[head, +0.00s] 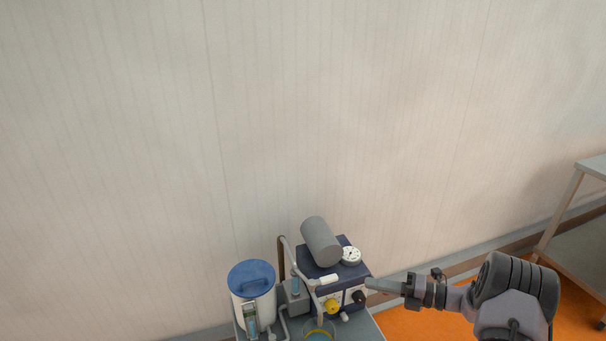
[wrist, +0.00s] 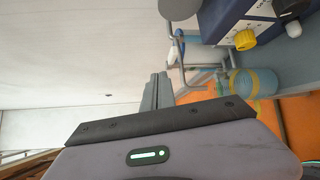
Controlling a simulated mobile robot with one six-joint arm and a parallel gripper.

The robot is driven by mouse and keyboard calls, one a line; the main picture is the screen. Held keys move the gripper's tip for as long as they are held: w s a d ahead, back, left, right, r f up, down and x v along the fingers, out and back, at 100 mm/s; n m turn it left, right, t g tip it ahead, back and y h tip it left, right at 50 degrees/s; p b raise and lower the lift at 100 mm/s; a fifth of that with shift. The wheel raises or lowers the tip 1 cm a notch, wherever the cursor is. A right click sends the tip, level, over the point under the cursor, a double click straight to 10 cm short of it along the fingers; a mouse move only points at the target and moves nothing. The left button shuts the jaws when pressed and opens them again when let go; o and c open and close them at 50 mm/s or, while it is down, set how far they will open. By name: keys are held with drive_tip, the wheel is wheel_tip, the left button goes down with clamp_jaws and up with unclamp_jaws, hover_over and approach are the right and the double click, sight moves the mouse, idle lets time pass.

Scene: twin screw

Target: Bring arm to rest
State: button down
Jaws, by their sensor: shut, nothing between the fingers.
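My gripper (head: 372,284) is at the end of my arm, which comes in from the lower right in the head view. Its fingers point left, close to the right side of a blue and white machine (head: 358,270); I cannot tell whether they touch it. In the wrist view my gripper (wrist: 163,78) shows its two grey fingers together, with nothing between them.
The machine carries a grey cylinder (head: 321,241), a white dial (head: 351,256) and a yellow knob (head: 333,306). A white canister with a blue lid (head: 251,277) stands left. A table (head: 590,166) stands far right on orange floor (head: 415,324). The wall behind is bare.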

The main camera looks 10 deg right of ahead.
drive_tip(key=s+a+r+n+g+h, duration=0.25)
drive_tip(key=s+a+r+n, duration=0.25)
drive_tip(key=a+r+n, duration=0.3)
drive_tip(key=s+a+r+n+g+h, duration=0.2)
drive_tip(key=s+a+r+n+g, duration=0.2)
drive_tip(key=a+r+n, duration=0.4)
drive_tip(key=s+r+n+t+h, duration=0.2)
drive_tip(key=s+r+n+h, duration=0.1)
drive_tip(key=s+n, duration=0.6)
drive_tip(key=s+a+r+n+t+h, duration=0.1)
drive_tip(key=s+r+n+h, duration=0.3)
drive_tip(key=s+n, duration=0.6)
drive_tip(key=shift+s+a+r+t+h, duration=0.15)
drive_tip(key=shift+s+a+t+h, duration=0.25)
drive_tip(key=shift+s, duration=0.4)
drive_tip(key=shift+d, duration=0.1)
